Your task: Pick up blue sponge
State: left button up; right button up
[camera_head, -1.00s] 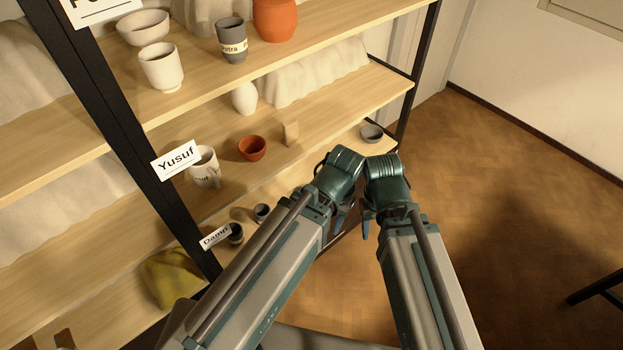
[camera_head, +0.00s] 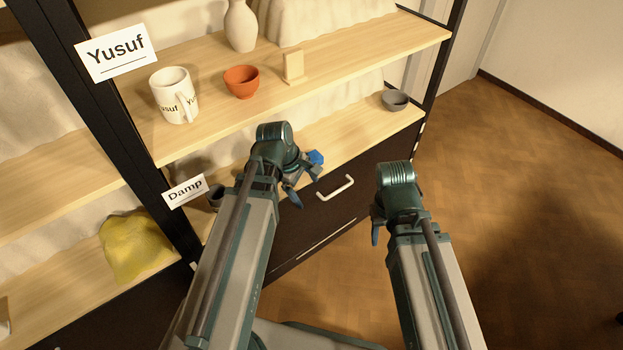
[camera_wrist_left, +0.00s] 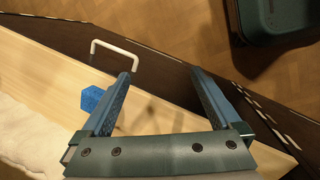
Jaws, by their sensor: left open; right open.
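The blue sponge (camera_head: 315,157) lies on the lower wooden shelf near its front edge, partly hidden behind my left gripper in the head view. In the left wrist view the blue sponge (camera_wrist_left: 94,99) lies just left of the left finger, outside the jaws. My left gripper (camera_head: 304,188) is open and empty, in front of the shelf edge; its fingers also show in the left wrist view (camera_wrist_left: 163,88). My right gripper (camera_head: 376,228) hangs to the right of the shelf, over the floor, with its fingers partly hidden by its own wrist.
A dark drawer front with a white handle (camera_head: 336,188) sits below the shelf. A grey bowl (camera_head: 395,100) stands at the shelf's right end. The upper shelf holds a white mug (camera_head: 174,95) and an orange bowl (camera_head: 241,81). The floor at right is clear.

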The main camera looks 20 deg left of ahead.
pick_arm(q)
jog(key=w+a+n+t, duration=0.1)
jog(key=a+n, duration=0.3)
jog(key=w+a+n+t, duration=0.1)
jog(key=a+n, duration=0.2)
jog(key=n, duration=0.1)
jog(key=w+a+n+t+h+b, duration=0.1)
jog(key=w+a+n, duration=0.1)
jog(key=a+n, duration=0.2)
jog(key=shift+a+n, duration=0.35)
jog(key=shift+n, duration=0.25)
send_near(311, 157)
jog(key=f, duration=0.3)
jog(key=w+d+f, duration=0.1)
jog(key=shift+f, duration=0.3)
pick_arm(e)
notch_tip(311, 157, down, 3)
jog(key=shift+r, duration=0.15)
pick_arm(q)
jog(key=shift+w, duration=0.1)
jog(key=shift+w+d, duration=0.15)
jog(key=shift+w, duration=0.05)
jog(key=b+x, duration=0.4)
jog(key=x, duration=0.1)
jog(key=shift+w+d, duration=0.2)
jog(key=shift+w, duration=0.05)
pick_arm(e)
notch_tip(311, 157, down, 4)
jog(key=shift+d+f, duration=0.1)
jog(key=shift+f, duration=0.05)
